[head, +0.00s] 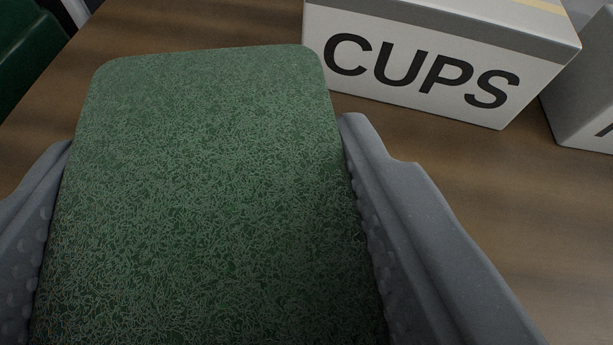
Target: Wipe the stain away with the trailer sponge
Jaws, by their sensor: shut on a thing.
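A green sponge (212,180) with a rough, fibrous face fills the middle and left of the head view. My gripper (205,135) is shut on it, with one grey finger against each side. The sponge's far end reaches past the fingertips toward a white box. It covers much of the surface below, and I cannot tell whether it touches that surface. No stain shows in the part of the surface that I can see.
A white box marked CUPS (430,62) stands just beyond the sponge on a brown wood-look surface (440,145). Another pale box (585,95) is at the right edge. A dark green object (25,50) is at the upper left. Bare surface lies at the right.

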